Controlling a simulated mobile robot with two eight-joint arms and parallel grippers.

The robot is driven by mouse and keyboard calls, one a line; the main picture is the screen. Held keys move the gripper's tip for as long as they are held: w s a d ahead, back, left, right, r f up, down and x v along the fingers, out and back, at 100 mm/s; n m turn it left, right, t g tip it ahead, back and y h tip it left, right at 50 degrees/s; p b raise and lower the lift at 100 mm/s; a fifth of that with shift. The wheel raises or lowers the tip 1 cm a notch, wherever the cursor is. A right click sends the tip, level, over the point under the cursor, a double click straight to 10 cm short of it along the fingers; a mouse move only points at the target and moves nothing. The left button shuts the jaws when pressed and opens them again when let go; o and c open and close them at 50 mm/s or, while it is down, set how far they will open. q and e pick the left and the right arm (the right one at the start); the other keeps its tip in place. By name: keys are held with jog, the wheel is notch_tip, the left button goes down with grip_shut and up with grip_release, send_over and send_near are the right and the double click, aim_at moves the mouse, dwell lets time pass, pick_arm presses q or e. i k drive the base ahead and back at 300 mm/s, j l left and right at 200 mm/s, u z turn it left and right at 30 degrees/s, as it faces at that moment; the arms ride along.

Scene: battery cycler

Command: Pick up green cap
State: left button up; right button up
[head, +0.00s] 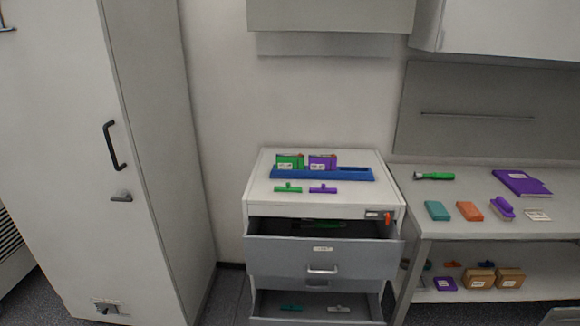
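A small green T-shaped piece, which looks like the green cap (288,188), lies on the white top of the drawer cabinet (262,205), near its front edge. A similar purple piece (323,189) lies just to its right, apart from it. Behind them a blue tray (345,174) holds a green block (289,161) and a purple block (322,162), both with labels. Neither of my grippers is in view.
The upper drawer (322,257) is pulled open with dark and green items inside; a lower drawer (315,323) is also open. A right-hand bench (470,215) holds a green-handled tool (434,176), a purple folder (521,183) and several small items. A tall cabinet (85,200) stands left.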

aim_at(288, 188)
jog(key=i+j+z, duration=0.1)
jog(key=z, duration=0.3)
jog(key=j+z, duration=0.1)
jog(key=z, duration=0.3)
jog(key=i+j+z, duration=0.1)
jog(key=z, duration=0.25)
jog(key=j+z, duration=0.25)
jog(key=j, duration=0.25)
jog(key=j+z, duration=0.25)
jog(key=j, duration=0.3)
jog(key=i, duration=0.05)
